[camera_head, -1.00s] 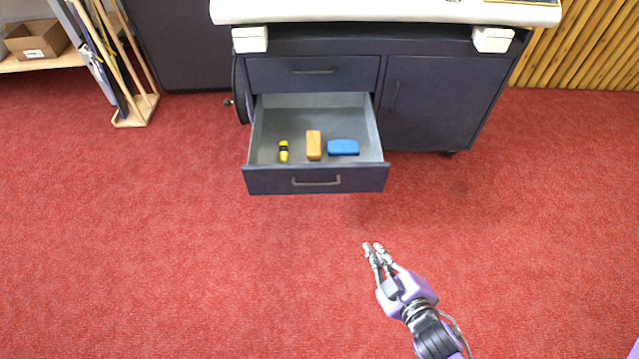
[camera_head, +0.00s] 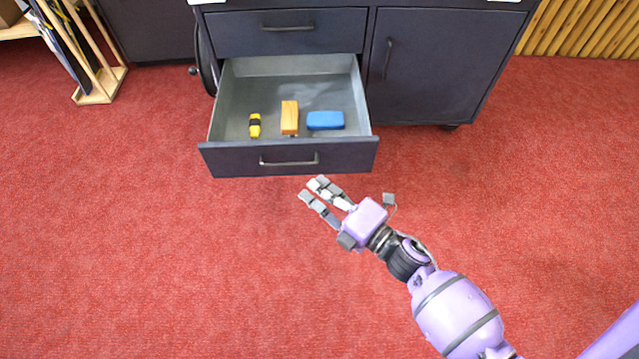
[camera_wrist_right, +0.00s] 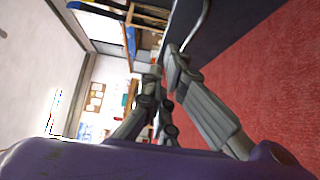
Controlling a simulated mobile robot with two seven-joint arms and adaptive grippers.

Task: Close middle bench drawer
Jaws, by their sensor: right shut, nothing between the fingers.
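The middle bench drawer (camera_head: 230,160) stands pulled out from the dark bench in the head view, with a grey handle (camera_head: 289,160) on its front. Inside it lie a yellow and black item (camera_head: 255,126), an orange-brown block (camera_head: 290,117) and a blue item (camera_head: 325,120). My right gripper (camera_head: 311,189) is shut and empty, just in front of the drawer front and a little below the handle in the picture, seemingly apart from it. In the right wrist view its fingers (camera_wrist_right: 165,85) show close to a dark panel with a curved handle (camera_wrist_right: 196,28). My left gripper is out of view.
A closed drawer (camera_head: 240,35) is above the open one, and a closed cabinet door (camera_head: 425,65) is to its right. A wooden rack (camera_head: 100,85) with long items stands at the left. The red carpet (camera_head: 150,260) in front is clear.

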